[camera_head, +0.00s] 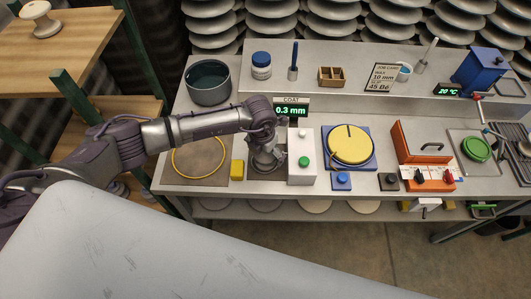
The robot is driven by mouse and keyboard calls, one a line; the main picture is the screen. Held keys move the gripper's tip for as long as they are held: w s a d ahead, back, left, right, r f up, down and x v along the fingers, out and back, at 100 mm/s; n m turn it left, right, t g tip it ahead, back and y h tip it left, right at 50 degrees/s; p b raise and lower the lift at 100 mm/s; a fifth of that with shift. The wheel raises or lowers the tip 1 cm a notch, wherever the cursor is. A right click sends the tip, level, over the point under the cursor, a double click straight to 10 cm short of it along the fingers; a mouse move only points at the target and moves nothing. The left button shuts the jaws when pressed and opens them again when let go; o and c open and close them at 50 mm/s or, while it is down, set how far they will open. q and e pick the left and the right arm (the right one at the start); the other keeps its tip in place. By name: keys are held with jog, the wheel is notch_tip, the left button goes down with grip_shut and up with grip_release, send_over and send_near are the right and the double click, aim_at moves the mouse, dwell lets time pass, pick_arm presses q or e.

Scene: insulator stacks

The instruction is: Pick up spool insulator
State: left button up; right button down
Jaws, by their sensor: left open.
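A cream, spool-shaped piece (40,18), which looks like a spool insulator, stands on the upper wooden shelf at the top left. My left arm reaches in from the left across the bench. My left gripper (264,168) points down over the bench, in front of the display reading COAT 0.3 mm (291,108) and left of a white box with a green button (301,160). It is open and far from the cream piece. Whether anything lies between its fingers is too small to tell. My right gripper is out of view.
The grey bench (215,196) holds a dark bowl (208,95), a yellow block (237,170), a yellow disc on a blue base (349,144) and an orange box (420,143). A raised ledge (345,85) carries jars and a sign. Green posts (70,90) frame the wooden shelves.

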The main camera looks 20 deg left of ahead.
pick_arm(q)
jog(key=shift+f, duration=0.2)
jog(key=shift+w+r, duration=0.1)
jog(key=c, duration=1.7)
